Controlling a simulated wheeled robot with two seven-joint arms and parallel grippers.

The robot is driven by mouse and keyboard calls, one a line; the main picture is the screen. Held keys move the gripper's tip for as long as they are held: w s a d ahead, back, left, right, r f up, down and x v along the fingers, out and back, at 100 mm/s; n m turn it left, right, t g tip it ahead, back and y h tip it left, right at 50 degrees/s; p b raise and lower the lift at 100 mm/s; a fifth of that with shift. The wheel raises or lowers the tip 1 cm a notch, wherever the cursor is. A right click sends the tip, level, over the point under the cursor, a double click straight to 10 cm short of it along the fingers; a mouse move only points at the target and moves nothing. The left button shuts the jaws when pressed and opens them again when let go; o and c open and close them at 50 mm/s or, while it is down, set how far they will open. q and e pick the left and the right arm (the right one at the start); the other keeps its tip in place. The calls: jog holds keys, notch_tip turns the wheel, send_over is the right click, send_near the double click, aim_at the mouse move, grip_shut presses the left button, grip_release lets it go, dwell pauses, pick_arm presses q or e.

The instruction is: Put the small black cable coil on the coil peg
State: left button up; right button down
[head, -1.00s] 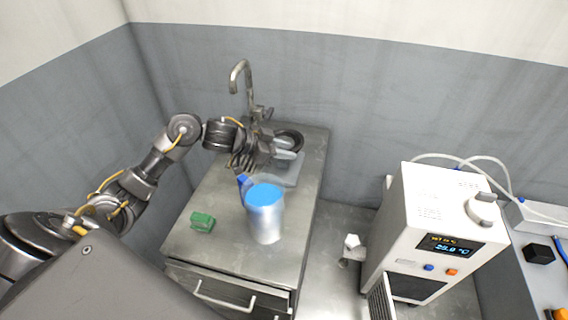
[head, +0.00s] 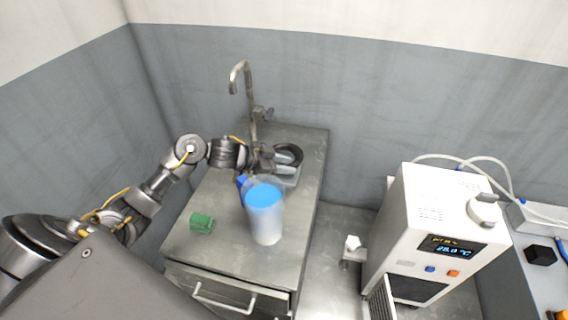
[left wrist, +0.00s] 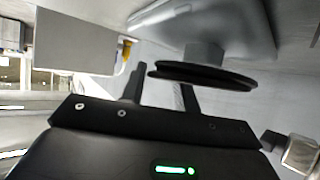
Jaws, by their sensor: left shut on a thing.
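The small black cable coil (head: 289,154) is at the far end of the steel counter, over a pale grey stand (head: 288,179). My left gripper (head: 272,161) reaches it from the left and is shut on it. In the left wrist view, the coil (left wrist: 205,74) shows nearly edge-on as a dark disc at the tips of my left gripper (left wrist: 162,86). A grey square post (left wrist: 204,54), likely the coil peg, meets it from a grey plate behind. I cannot tell whether the coil is around the post or only against it. My right gripper is not in view.
A blue-topped translucent container (head: 265,212) stands on the counter (head: 225,240) close to my left gripper. A green block (head: 202,223) lies at its left. A tap (head: 244,90) rises behind. A white machine (head: 425,225) stands to the right.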

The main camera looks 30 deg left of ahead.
pick_arm(q)
jog(key=shift+f, duration=0.4)
jog(key=o, duration=0.8)
jog(key=shift+c, duration=0.2)
jog(key=o, duration=0.4)
jog(key=shift+s, duration=0.1)
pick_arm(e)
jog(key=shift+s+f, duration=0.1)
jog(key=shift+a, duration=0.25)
pick_arm(q)
jog(key=shift+r, duration=0.1)
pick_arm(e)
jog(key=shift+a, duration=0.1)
pick_arm(q)
jog(key=shift+a+r, duration=0.1)
jog(key=shift+r, duration=0.25)
jog(key=v, duration=1.2)
jog(key=shift+r, duration=0.1)
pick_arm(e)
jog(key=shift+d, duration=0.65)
